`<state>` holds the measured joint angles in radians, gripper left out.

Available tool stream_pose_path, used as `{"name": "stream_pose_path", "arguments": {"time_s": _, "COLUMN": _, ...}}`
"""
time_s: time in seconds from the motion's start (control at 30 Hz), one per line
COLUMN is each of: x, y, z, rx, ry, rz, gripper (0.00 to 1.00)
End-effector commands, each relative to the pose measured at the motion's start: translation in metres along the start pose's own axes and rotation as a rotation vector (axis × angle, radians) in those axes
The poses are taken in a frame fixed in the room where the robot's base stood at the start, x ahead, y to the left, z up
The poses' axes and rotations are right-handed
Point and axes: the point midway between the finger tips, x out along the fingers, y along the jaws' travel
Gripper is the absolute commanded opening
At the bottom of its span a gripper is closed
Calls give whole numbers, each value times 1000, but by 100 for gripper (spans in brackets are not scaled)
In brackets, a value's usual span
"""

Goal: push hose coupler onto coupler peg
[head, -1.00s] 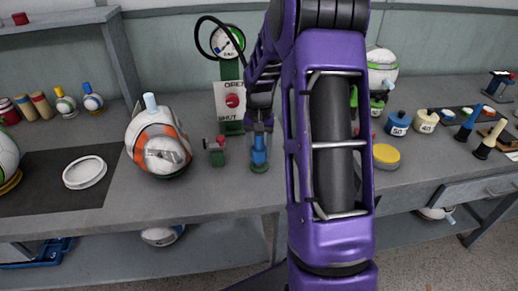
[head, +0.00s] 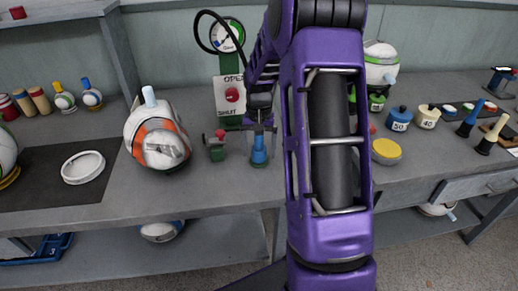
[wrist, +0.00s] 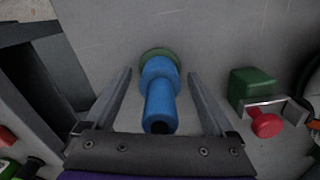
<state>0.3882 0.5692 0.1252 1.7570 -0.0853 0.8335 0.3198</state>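The blue hose coupler (head: 259,151) stands upright on a round green base (head: 259,163) on the bench; they also show in the wrist view, the coupler (wrist: 160,95) above the base (wrist: 159,53). Any peg inside the coupler is hidden. My gripper (head: 260,131) is above and around the coupler. In the wrist view my gripper (wrist: 158,85) is open, one finger on each side of the coupler, with a visible gap on both sides. The coupler's near end looks dark. A black hose (head: 198,27) loops from the gauge; its lower end is hard to follow.
A green block with a red knob (head: 216,146) stands close left of the coupler; it is right of the fingers in the wrist view (wrist: 252,88). A round white and orange vessel (head: 157,138) is farther left. A gauge (head: 227,36) and red-knob panel (head: 232,96) are behind.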

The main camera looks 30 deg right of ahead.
Motion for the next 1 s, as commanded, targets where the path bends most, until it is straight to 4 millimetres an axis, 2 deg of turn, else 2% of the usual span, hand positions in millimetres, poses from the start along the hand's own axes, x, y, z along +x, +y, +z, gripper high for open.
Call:
{"name": "stream_pose_path", "arguments": {"time_s": 0.27, "x": -1, "y": 0, "z": 0, "rx": 0, "ry": 0, "rz": 0, "gripper": 90}}
{"name": "stream_pose_path", "arguments": {"time_s": 0.43, "x": -17, "y": 0, "z": -1, "rx": 0, "ry": 3, "rz": 0, "gripper": 90}}
{"name": "stream_pose_path", "arguments": {"time_s": 1.0, "x": -146, "y": 0, "z": 0, "rx": -1, "ry": 3, "rz": 0, "gripper": 90}}
